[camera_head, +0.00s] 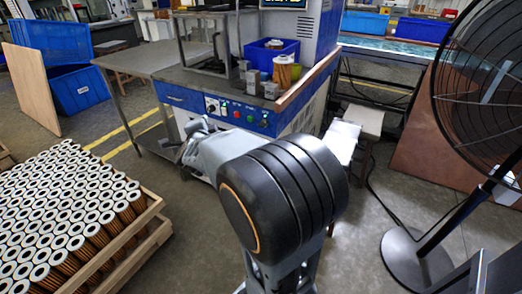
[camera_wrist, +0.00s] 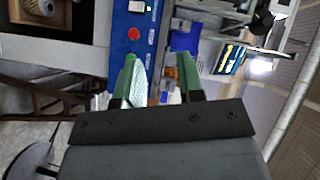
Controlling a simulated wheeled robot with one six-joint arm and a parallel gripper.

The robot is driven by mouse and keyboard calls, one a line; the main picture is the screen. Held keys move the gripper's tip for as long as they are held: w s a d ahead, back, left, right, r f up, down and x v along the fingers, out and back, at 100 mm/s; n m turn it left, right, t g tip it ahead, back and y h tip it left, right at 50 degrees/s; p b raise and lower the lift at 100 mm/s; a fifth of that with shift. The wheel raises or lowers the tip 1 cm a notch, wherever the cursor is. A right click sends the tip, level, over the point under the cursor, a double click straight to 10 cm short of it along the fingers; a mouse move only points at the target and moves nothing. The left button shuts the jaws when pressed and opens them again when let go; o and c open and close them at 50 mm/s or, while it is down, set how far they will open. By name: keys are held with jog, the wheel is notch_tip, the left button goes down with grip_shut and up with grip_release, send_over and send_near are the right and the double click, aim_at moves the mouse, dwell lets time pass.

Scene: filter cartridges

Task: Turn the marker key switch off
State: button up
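The blue control panel (camera_head: 226,112) on the machine front carries a white plate with a dark knob (camera_head: 212,105), which looks like the key switch. Red and green buttons sit to its right. In the wrist view the panel (camera_wrist: 119,45) shows turned on its side, with a white-plated control (camera_wrist: 137,6) at the top edge, cut off, and a red button (camera_wrist: 133,33) below it. The knob's turned position is too small to tell. My gripper (camera_wrist: 158,68) is open and empty, its two green fingers apart. In the head view my arm covers much of it, left of and below the panel.
A grey table (camera_head: 140,62) adjoins the machine on the left. A wooden crate (camera_head: 146,222) of filter cartridges stands at lower left. A large fan (camera_head: 490,75) stands at right. A blue bin (camera_head: 270,56) and small parts sit on the machine top.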

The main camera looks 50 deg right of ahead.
aim_at(261, 125)
jog(key=s+d+f+m+g+h+b, duration=0.6)
jog(key=d+f+m+g+h+b, duration=0.15)
jog(key=d+f+m, duration=0.2)
jog(key=shift+m+y, duration=0.35)
jog(key=shift+b+x, duration=1.25)
jog(key=shift+x, duration=5.35)
jog(key=shift+c, duration=0.4)
grip_shut()
